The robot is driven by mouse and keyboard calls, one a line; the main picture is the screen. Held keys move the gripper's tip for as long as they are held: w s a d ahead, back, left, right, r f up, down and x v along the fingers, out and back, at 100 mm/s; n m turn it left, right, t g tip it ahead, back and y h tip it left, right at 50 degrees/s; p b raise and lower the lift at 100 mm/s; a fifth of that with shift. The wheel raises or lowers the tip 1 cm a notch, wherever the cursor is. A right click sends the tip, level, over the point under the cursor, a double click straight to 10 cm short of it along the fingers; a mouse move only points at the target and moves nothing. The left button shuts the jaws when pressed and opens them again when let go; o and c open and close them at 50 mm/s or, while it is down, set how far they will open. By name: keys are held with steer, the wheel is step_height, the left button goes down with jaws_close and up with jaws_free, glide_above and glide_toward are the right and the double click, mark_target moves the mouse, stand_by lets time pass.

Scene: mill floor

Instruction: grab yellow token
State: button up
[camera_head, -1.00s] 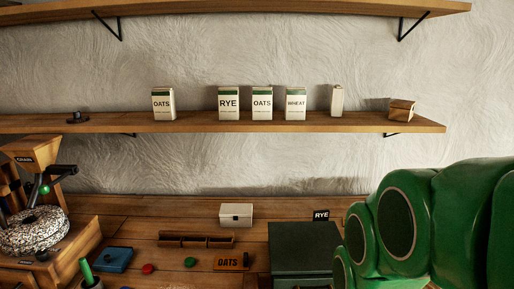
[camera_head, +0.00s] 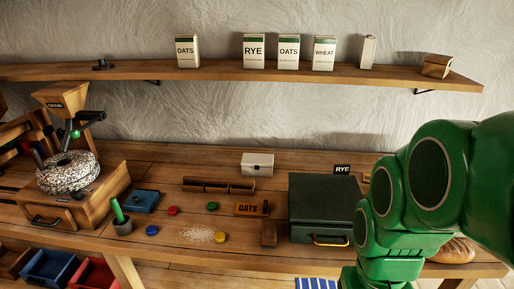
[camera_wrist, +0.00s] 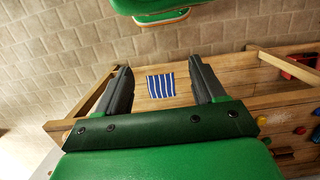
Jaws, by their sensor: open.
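The yellow token (camera_head: 220,237) is a small round disc lying flat on the wooden bench in the head view, at the right edge of a pale scatter of grains. Red (camera_head: 173,211), green (camera_head: 212,206) and blue (camera_head: 151,230) tokens lie near it. My gripper (camera_wrist: 160,66) shows in the wrist view with its two dark fingers spread apart and nothing between them; it is away from the tokens. Small coloured pieces show at the right edge of the wrist view, too small to name surely. The fingers are out of sight in the head view.
A dark green box (camera_head: 325,205) stands right of the tokens, beside an OATS block (camera_head: 252,209). A cup with a green stick (camera_head: 122,225) and a grain mill (camera_head: 68,172) stand left. A blue-striped cloth (camera_wrist: 161,85) lies beyond my fingers in the wrist view.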

steer(key=w+a, duration=0.3)
steer(key=w, duration=0.7)
steer(key=n+t, duration=0.2)
steer(key=n, duration=0.1)
glide_toward(220, 235)
steer(key=shift+s+d, duration=0.1)
steer(key=shift+d, duration=0.5)
steer(key=shift+a+f, duration=0.35)
steer(key=shift+a, duration=0.15)
steer(key=shift+f, duration=0.25)
steer(key=shift+w+a+f, duration=0.1)
steer(key=shift+f, duration=1.7)
steer(key=shift+w+a+f, duration=0.1)
steer(key=shift+w+f, duration=0.05)
steer(key=shift+f, duration=1.7)
steer(key=shift+c, duration=0.2)
